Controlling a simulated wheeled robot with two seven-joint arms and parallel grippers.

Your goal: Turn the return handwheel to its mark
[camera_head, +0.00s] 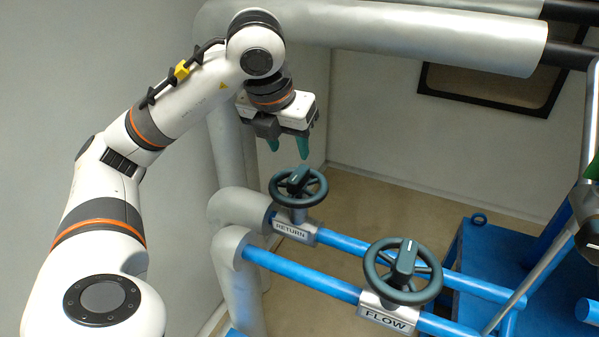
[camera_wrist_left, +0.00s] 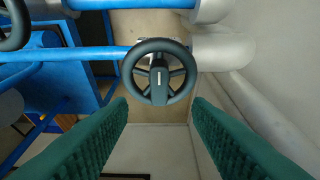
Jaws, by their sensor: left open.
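The return handwheel (camera_head: 298,187) is a dark green-black wheel with a raised grip bar across its hub. It stands on the rear blue pipe above a plate reading RETURN (camera_head: 290,230). A pale line shows on its grip bar in the left wrist view, where the wheel (camera_wrist_left: 159,98) lies centred between the fingers. My left gripper (camera_head: 289,150) is open and empty, with green fingers pointing down, above and apart from the handwheel. It also shows in the left wrist view (camera_wrist_left: 160,125). My right gripper is not in view. I cannot make out a separate target mark.
The flow handwheel (camera_head: 403,271) stands on the front blue pipe (camera_head: 300,272), nearer and to the right, above a FLOW plate (camera_head: 387,316). Thick grey pipes (camera_head: 400,32) run overhead and down the left wall. A blue machine (camera_head: 495,265) stands at right.

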